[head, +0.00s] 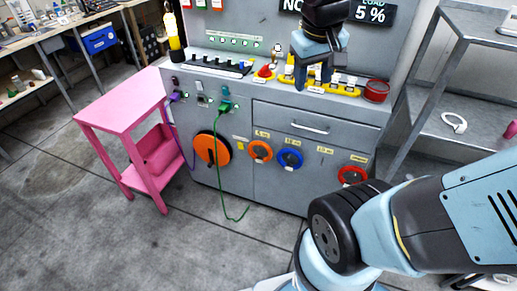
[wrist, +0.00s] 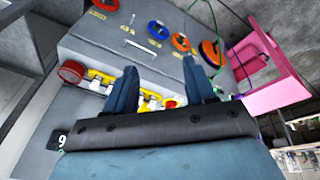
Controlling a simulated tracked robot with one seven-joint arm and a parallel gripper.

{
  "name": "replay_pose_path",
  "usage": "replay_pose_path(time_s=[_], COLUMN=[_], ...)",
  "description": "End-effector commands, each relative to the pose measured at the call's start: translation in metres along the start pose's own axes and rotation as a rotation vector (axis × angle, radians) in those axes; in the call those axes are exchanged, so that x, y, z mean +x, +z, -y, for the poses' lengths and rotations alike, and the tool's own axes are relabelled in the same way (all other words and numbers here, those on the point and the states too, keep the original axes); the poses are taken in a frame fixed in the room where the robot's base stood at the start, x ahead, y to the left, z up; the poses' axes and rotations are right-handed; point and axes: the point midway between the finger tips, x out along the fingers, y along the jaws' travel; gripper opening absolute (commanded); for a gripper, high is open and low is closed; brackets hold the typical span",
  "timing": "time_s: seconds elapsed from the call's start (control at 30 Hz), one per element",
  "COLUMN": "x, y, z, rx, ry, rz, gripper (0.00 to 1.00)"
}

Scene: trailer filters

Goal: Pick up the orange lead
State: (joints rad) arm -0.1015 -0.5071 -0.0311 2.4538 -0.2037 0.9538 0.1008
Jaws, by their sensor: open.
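My gripper (head: 314,80) is open above the yellow strip on the grey console's top ledge. Its two fingers also show in the wrist view (wrist: 160,84), apart, with nothing clearly held between them. I cannot make out a loose orange lead. On the console front are an orange ring (head: 260,151) and a larger orange disc (head: 205,150) with a black part. Both also show upside down in the wrist view, the ring (wrist: 180,42) and the disc (wrist: 210,53). A green lead (head: 218,160) and a purple lead (head: 178,120) hang from the console's left side.
The grey console (head: 300,190) has a blue ring (head: 290,159) and a red ring (head: 352,175) on its front. A red round part (head: 376,91) and a red button (head: 265,71) are on the ledge. A pink table (head: 122,105) stands left, a metal shelf (head: 470,130) right.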

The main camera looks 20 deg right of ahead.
Motion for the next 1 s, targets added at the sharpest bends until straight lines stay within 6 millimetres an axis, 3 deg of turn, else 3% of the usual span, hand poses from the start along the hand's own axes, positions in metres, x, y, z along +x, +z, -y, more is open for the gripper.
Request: replay_pose_path(time_s=[0.53,1.0], x=[0.102,0.195], y=[-0.055,-0.101], z=[-0.006,0.009], rx=[-0.255,-0.537], ry=[0.312,0.647], rz=[0.343,0.506], gripper=[0.55,0.55])
